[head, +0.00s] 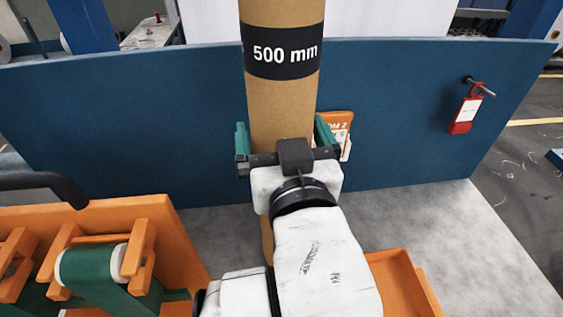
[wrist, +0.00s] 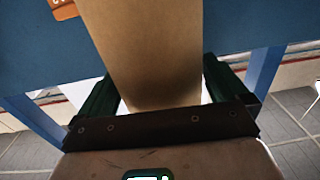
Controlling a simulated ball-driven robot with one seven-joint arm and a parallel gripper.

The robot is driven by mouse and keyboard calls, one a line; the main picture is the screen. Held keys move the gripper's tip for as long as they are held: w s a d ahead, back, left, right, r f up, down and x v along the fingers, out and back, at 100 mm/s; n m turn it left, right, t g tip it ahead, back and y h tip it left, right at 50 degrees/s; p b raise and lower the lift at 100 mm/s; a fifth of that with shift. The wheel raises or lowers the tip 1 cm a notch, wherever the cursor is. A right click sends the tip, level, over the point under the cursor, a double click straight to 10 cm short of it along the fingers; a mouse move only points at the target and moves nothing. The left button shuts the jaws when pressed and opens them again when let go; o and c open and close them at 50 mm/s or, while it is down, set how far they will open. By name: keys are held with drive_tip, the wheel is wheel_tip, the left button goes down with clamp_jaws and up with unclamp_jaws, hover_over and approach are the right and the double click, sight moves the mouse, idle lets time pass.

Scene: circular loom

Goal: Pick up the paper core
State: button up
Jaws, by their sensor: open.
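The paper core (head: 282,105) is a tall brown cardboard tube with a black band marked "500 mm". It stands upright in the head view in front of a blue panel. My gripper (head: 284,135) is open, with one green finger on each side of the tube. In the wrist view the core (wrist: 150,50) fills the space between the two green fingers of my gripper (wrist: 160,85). Small gaps seem to show beside it, but contact is hard to judge. My wrist and arm hide the core's lower part.
A blue panel (head: 400,100) spans behind the core, with a red tag (head: 466,115) hanging on it at right. An orange frame with green rolls (head: 92,268) stands at lower left.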

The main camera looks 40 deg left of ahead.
drive_tip(key=shift+w+a, duration=0.35)
drive_tip(key=shift+a, duration=0.1)
drive_tip(key=shift+c, duration=0.5)
drive_tip(key=c, duration=1.6)
drive_tip(key=shift+r, duration=0.1)
wheel_tip(320, 180, up, 18)
drive_tip(key=shift+f, duration=0.1)
